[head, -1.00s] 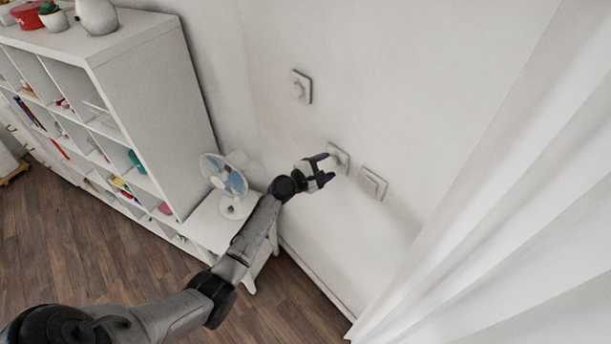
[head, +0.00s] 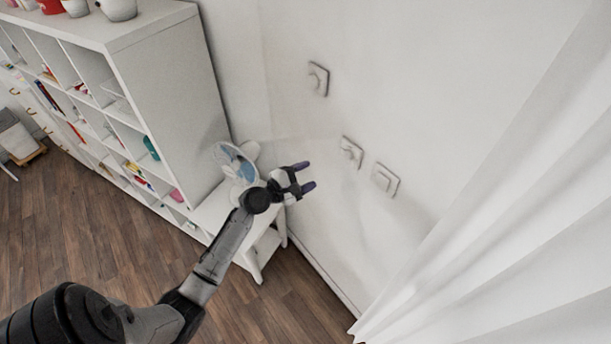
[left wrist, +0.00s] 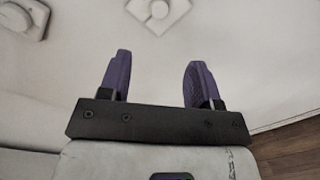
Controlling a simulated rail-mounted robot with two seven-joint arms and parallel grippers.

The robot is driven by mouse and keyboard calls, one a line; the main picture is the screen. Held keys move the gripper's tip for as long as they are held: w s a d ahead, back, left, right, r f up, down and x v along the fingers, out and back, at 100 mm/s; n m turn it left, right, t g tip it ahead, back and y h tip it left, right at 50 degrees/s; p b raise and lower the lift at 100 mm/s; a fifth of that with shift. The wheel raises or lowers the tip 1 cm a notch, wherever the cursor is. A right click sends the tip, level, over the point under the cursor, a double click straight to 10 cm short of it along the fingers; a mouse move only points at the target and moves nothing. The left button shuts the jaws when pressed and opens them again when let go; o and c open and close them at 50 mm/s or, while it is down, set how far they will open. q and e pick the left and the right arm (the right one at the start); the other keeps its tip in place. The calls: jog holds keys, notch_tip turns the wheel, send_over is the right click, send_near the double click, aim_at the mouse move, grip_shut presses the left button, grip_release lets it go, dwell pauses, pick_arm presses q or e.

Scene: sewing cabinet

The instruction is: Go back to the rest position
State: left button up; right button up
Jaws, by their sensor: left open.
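My left gripper (head: 304,176) is open and empty in the head view, in front of the white wall and apart from the wall fittings. Its two purple fingers stand apart in the left wrist view (left wrist: 158,75), with nothing between them. My left arm reaches up from the lower left in the head view. My right gripper is in neither view.
Three square wall fittings show: an upper one (head: 318,79), a middle one (head: 351,152) and a right one (head: 385,179). A fan (head: 235,163) stands behind my arm beside a white shelf (head: 165,80). A white curtain (head: 500,230) hangs at right. Wood floor (head: 60,220) is open at lower left.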

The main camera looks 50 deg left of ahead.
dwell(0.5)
pick_arm(q)
jog(key=s+d+m+g+p, duration=0.3)
jog(key=s+d+m, duration=0.4)
jog(key=s, duration=0.3)
jog(key=s+d+m+g+y+p, duration=0.1)
jog(key=s+d+m+g+p, duration=0.2)
jog(key=s+d+m+g, duration=0.3)
jog(key=s+d+m+g+y+p, duration=0.1)
jog(key=s+d+m+g+p, duration=0.3)
jog(key=s+d+m, duration=0.4)
jog(key=s+m, duration=0.4)
jog(key=s, duration=0.3)
jog(key=shift+d+m+g, duration=0.25)
jog(key=shift+m+g, duration=0.05)
jog(key=shift+s+f, duration=0.1)
